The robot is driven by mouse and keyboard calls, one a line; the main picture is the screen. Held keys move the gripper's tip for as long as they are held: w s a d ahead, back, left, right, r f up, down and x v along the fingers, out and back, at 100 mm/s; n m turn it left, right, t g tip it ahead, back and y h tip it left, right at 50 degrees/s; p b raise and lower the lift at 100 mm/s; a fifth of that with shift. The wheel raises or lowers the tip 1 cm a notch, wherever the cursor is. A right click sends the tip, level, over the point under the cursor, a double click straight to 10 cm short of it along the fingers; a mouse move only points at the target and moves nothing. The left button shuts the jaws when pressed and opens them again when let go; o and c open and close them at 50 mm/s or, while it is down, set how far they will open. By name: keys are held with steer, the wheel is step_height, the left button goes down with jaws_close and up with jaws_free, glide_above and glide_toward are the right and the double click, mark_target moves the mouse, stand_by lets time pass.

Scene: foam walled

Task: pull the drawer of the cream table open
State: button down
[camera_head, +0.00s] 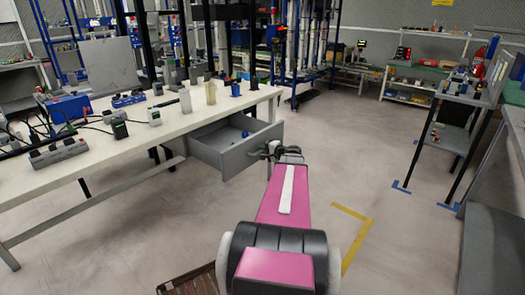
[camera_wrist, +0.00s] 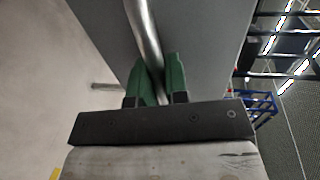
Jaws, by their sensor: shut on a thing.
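The cream table (camera_head: 150,133) stands along the left in the head view. Its grey drawer (camera_head: 235,150) sticks well out from under the tabletop, and its inside shows with a small blue thing in it. In the wrist view the drawer's grey front (camera_wrist: 200,30) fills the upper middle. A round metal handle bar (camera_wrist: 145,35) runs down between the green fingers. My gripper (camera_wrist: 159,82) is shut on this handle. In the head view my gripper (camera_head: 270,150) is at the drawer front, small and partly hidden by my pink arm.
Power strips, small devices and bottles stand on the tabletop. A brown slatted thing (camera_head: 190,282) lies on the floor at the bottom. A grey shelf bench (camera_head: 465,95) stands at the right. The floor between is open, with yellow tape (camera_head: 355,235) on it.

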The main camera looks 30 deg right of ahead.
steer(key=c, duration=1.2)
jaws_free()
steer(key=shift+o, duration=0.2)
steer(key=v, duration=1)
steer(key=shift+s+d, duration=0.15)
steer(key=shift+s, duration=0.2)
